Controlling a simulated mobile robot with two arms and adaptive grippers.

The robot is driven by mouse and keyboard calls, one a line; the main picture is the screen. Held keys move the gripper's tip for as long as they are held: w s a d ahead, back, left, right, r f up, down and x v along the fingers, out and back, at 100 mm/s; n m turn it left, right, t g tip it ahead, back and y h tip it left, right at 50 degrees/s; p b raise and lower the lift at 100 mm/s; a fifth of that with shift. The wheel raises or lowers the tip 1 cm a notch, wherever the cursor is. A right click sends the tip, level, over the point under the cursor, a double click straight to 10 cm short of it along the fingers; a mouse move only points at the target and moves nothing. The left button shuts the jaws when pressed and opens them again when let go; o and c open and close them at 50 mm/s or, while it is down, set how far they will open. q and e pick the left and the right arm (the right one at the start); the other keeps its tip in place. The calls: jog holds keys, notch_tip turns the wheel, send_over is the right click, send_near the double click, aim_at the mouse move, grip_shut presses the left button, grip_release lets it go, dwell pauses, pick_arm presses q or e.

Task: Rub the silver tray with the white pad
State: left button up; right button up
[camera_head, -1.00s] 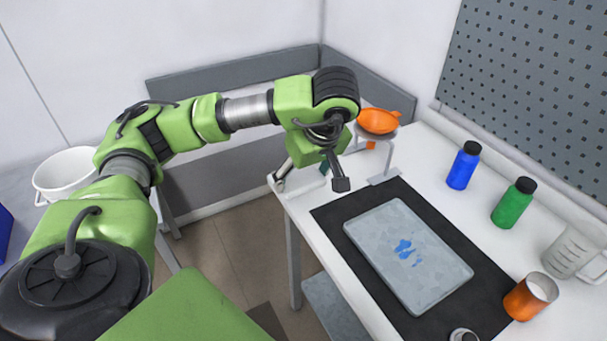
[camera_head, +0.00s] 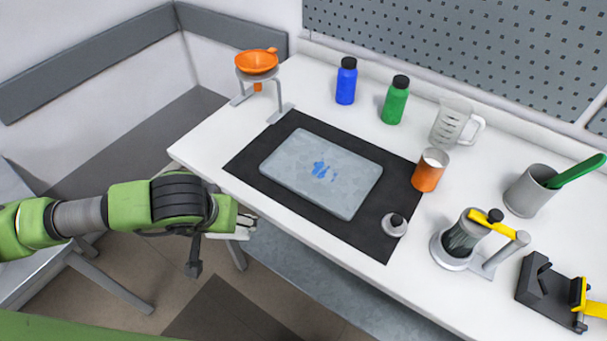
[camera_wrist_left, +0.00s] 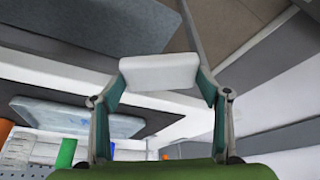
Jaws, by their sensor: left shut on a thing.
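The silver tray (camera_head: 345,192) lies flat on a black mat (camera_head: 288,205) on the white table, with blue smears (camera_head: 320,170) near its middle. My left gripper (camera_head: 246,226) is at the table's front left edge, to the left of and in front of the tray, apart from it. In the left wrist view my left gripper (camera_wrist_left: 159,75) is shut on the white pad (camera_wrist_left: 160,73), held between its two fingertips. In the head view the pad is mostly hidden by the arm. The tray also shows in the left wrist view (camera_wrist_left: 75,117). My right gripper is not in view.
Behind the mat stand an orange funnel on a stand (camera_head: 257,64), a blue bottle (camera_head: 346,82) and a green bottle (camera_head: 395,101). An orange cup (camera_head: 429,172) and a small grey item (camera_head: 394,225) stand at the mat's right side. A clear jug (camera_head: 453,124) stands behind.

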pick_arm(q)
jog(key=shift+s+d+f, duration=0.2)
jog(key=shift+d, duration=0.05)
jog(key=shift+w, duration=0.1)
